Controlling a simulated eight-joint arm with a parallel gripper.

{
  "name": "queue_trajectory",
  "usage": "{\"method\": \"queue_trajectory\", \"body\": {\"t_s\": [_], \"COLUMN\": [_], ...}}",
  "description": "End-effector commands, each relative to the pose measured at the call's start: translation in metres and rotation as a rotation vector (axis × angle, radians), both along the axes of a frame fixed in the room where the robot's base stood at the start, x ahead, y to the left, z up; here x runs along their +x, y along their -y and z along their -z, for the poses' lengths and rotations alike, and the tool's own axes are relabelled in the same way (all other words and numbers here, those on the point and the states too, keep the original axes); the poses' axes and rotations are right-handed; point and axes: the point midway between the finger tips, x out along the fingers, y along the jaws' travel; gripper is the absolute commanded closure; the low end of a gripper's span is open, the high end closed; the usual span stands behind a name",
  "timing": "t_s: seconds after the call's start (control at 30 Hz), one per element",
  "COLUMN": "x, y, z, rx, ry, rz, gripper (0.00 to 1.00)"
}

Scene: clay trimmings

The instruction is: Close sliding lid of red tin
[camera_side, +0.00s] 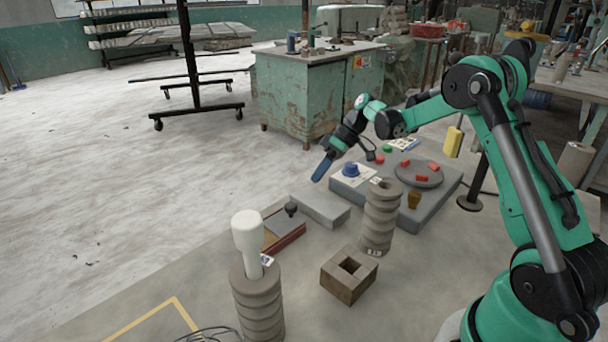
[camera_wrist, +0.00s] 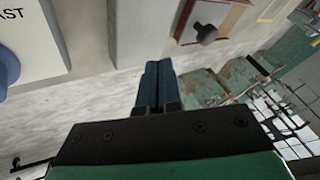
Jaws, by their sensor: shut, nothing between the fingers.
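The red tin (camera_side: 290,238) sits low on the table left of centre in the side view, partly hidden by the white-topped pillar. Its grey sliding lid (camera_side: 284,222) bears a dark knob (camera_side: 291,208), and a tan strip of the inside shows at the lid's left. In the wrist view the tin's red rim (camera_wrist: 238,20) and the dark knob (camera_wrist: 206,34) show at the top, cut off by the frame edge. My gripper (camera_side: 318,178) has blue fingers, shut and empty, in the air above and behind the tin, apart from it. The shut fingers also show in the wrist view (camera_wrist: 157,66).
A grey block (camera_side: 320,209) lies right beside the tin. A pillar of grey rings (camera_side: 380,218) and a holed block (camera_side: 349,277) stand to the right. A white mallet (camera_side: 248,234) tops the front pillar. A grey slab (camera_side: 440,196) behind carries a blue-knobbed white box (camera_side: 342,182).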

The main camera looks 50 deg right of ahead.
Motion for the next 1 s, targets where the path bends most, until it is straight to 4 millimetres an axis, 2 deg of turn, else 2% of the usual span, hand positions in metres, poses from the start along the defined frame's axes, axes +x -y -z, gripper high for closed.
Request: {"method": "queue_trajectory", "body": {"t_s": [0.13, 0.4, 0.87, 1.0], "x": [0.008, -0.002, -0.003, -0.003], "y": [-0.018, -0.051, -0.057, -0.078], "z": [0.025, 0.024, 0.024, 0.024], "rx": [0.0, -0.001, -0.001, -0.001], "ry": [0.0, 0.0, 0.0, 0.0], "rz": [-0.002, -0.001, 0.001, -0.005], "gripper": [1.0, 1.0, 1.0, 1.0]}}
